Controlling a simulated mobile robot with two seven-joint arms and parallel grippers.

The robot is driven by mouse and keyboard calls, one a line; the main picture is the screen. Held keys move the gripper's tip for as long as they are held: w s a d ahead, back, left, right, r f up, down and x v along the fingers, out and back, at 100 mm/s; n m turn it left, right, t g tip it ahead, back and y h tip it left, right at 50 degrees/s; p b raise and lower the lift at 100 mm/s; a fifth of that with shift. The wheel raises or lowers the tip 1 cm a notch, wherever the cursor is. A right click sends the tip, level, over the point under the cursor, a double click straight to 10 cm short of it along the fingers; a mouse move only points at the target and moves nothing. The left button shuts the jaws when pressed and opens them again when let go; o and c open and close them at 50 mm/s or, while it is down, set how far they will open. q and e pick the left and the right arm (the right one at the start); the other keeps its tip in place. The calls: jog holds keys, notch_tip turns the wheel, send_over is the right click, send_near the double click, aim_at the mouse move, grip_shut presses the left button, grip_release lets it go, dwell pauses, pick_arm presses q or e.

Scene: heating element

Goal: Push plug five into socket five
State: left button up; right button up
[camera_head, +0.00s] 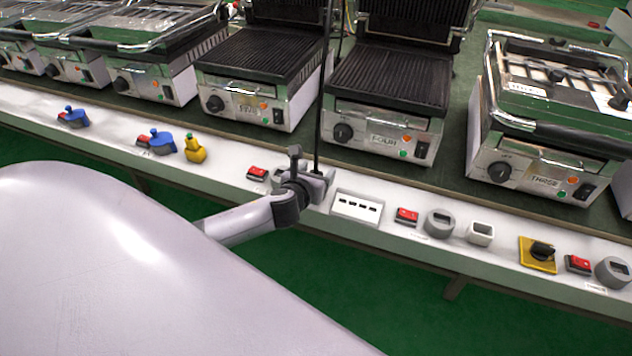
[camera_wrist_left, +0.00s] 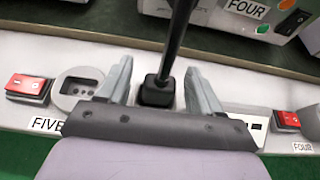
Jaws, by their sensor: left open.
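My left gripper (camera_head: 305,182) is open over the white counter strip; its fingers (camera_wrist_left: 158,75) stand on either side of a black plug (camera_wrist_left: 157,91), with a small gap at each side. The plug's black cable (camera_wrist_left: 176,40) rises from it and also shows in the head view (camera_head: 322,115). What the plug rests on is hidden. A round grey socket (camera_wrist_left: 66,97) with dark holes lies left of the plug, above a FIVE label (camera_wrist_left: 46,125); it is partly hidden by the left finger, and its opening looks empty. My right gripper is not in view.
A red switch (camera_wrist_left: 27,86) lies left of the socket. A white slotted panel (camera_head: 357,207), another red switch (camera_head: 407,216), a grey socket (camera_head: 440,223) and a white square holder (camera_head: 481,232) are to the right. Grills (camera_head: 384,138) stand behind. Blue (camera_head: 165,142) and yellow fittings (camera_head: 195,150) lie left.

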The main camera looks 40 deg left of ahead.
pick_arm(q)
jog(key=c, duration=1.1)
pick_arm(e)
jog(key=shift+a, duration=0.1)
pick_arm(q)
jog(key=shift+o, duration=0.2)
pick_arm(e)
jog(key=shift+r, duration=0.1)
